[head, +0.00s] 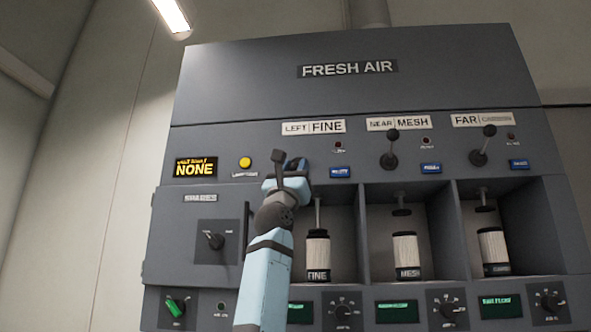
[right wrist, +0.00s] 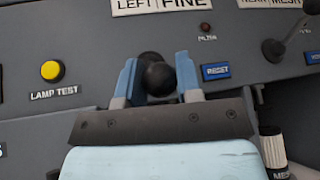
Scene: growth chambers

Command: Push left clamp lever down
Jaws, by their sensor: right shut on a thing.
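The left clamp lever ends in a dark round knob (right wrist: 157,76), seen between my right fingers in the right wrist view, below the LEFT FINE label (head: 313,127). My right gripper (right wrist: 160,84) is shut on this knob, with one blue finger on each side. In the head view, my right gripper (head: 293,169) covers most of the lever, so its angle is hard to tell. A white FINE filter (head: 317,254) stands in the bay below, under a thin rod. My left gripper is not in view.
The near clamp lever (head: 391,149) and far clamp lever (head: 485,146) stand to the right. A blue RESET button (right wrist: 216,72) is close beside my right finger. A yellow LAMP TEST button (head: 245,163) is to the left. A dark vertical handle (head: 246,228) is beside my forearm.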

